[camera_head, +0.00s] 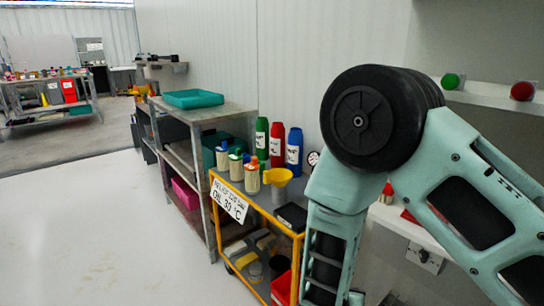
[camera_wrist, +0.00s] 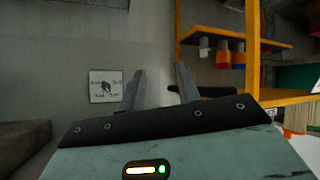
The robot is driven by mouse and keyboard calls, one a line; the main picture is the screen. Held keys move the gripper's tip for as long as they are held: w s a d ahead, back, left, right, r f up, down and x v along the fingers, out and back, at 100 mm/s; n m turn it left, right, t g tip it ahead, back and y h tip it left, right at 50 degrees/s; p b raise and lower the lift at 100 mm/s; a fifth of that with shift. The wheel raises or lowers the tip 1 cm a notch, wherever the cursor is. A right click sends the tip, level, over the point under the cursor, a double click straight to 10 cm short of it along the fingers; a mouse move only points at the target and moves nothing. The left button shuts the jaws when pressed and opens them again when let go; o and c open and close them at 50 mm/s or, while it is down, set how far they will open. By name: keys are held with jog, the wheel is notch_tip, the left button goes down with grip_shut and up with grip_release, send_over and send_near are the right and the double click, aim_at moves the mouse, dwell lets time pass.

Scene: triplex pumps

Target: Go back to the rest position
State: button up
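My gripper (camera_wrist: 160,88) shows in the wrist view with its two grey fingers spread apart and nothing between them. Beyond the fingertips is a plain grey surface. In the head view my teal arm with its black joint fills the right side and is bent downward; the gripper itself is out of sight there.
A yellow-framed cart (camera_head: 258,206) with bottles and a yellow funnel (camera_head: 277,177) stands left of my arm. Its frame (camera_wrist: 253,45) also shows in the wrist view. A grey shelf (camera_head: 205,113) with a teal tray (camera_head: 193,98) stands behind. The floor (camera_head: 90,230) at left is clear.

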jog(key=s+a+r+n+g+y, duration=0.55)
jog(key=s+a+r+y, duration=0.4)
jog(key=a+r, duration=0.3)
jog(key=s+d+r+n+g+h+p, duration=0.1)
jog(key=s+d+r+n+g+h, duration=0.15)
jog(key=s+d+r, duration=0.35)
jog(key=s+d+r+n+g+h, duration=0.1)
jog(key=s+d+r+n, duration=0.25)
jog(key=s, duration=0.45)
notch_tip(320, 180, up, 25)
jog(key=p, duration=2.6)
jog(key=shift+a+y, duration=0.25)
jog(key=shift+y, duration=0.05)
